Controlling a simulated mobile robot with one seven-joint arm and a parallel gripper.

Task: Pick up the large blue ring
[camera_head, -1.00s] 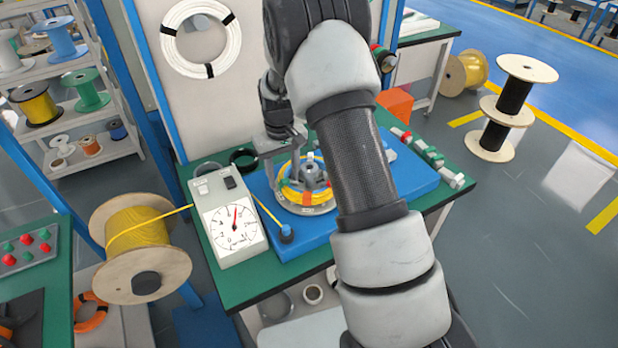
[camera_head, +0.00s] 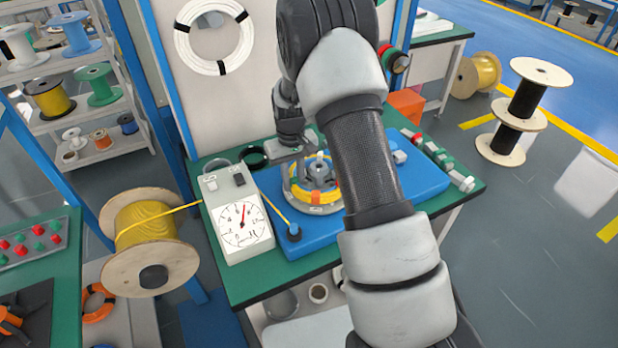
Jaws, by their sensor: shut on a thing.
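I can make out no large blue ring in the view. A yellow ring-shaped coil (camera_head: 325,195) with orange bands sits around a grey fixture on a blue base (camera_head: 420,181). The fingertips are small and partly lost against the fixture, so the exact contact is unclear.
A dial gauge (camera_head: 238,222) stands left of the base on the green table (camera_head: 262,284). A black ring (camera_head: 253,156) lies behind it. A yellow cable spool (camera_head: 150,240) stands further left. A white cable coil (camera_head: 184,45) hangs on the back panel.

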